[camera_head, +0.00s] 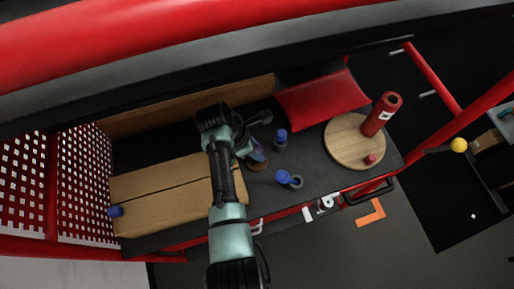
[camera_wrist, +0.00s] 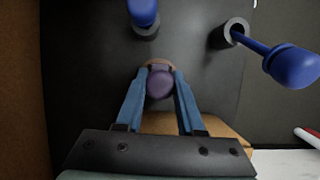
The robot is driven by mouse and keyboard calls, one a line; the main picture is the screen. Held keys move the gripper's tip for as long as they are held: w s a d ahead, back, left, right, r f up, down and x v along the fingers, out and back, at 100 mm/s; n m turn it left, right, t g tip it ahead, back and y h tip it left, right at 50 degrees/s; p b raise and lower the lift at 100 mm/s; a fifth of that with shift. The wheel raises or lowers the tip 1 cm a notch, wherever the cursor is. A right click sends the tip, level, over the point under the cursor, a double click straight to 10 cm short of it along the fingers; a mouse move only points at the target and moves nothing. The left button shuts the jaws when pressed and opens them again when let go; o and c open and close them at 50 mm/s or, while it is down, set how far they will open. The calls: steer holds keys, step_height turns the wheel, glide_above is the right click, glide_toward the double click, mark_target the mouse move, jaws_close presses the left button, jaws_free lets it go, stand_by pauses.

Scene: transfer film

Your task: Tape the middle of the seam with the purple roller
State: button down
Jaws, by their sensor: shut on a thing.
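The purple roller (camera_wrist: 160,84) shows its rounded purple end between my gripper's blue fingers (camera_wrist: 161,80) in the wrist view, and the fingers are shut on it. A brown round piece shows just behind it, close to the dark tabletop; I cannot tell whether the roller still touches it. In the head view my gripper (camera_head: 257,154) is over the table, right of the cardboard box (camera_head: 150,212). The box has a dark seam running along its top. My arm covers the box's right part. The roller is mostly hidden in the head view.
Two blue-handled tools (camera_head: 281,138) (camera_head: 289,179) stand right of my gripper. A round wooden board (camera_head: 345,145) holds a red cylinder (camera_head: 381,115) and a small red piece (camera_head: 370,159). A blue piece (camera_head: 115,211) is at the box's left end. A red slanted panel (camera_head: 320,100) lies behind.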

steer(key=shift+f+b, duration=0.3)
steer(key=shift+f, duration=0.15)
steer(key=shift+s+f+p, duration=0.25)
steer(key=shift+f+p, duration=0.1)
steer(key=shift+p, duration=0.15)
stand_by(2.7)
steer(key=r+p, duration=0.7)
steer(key=shift+w+r, duration=0.2)
steer(key=shift+w, duration=0.05)
stand_by(0.3)
steer(key=shift+r, duration=0.1)
stand_by(0.6)
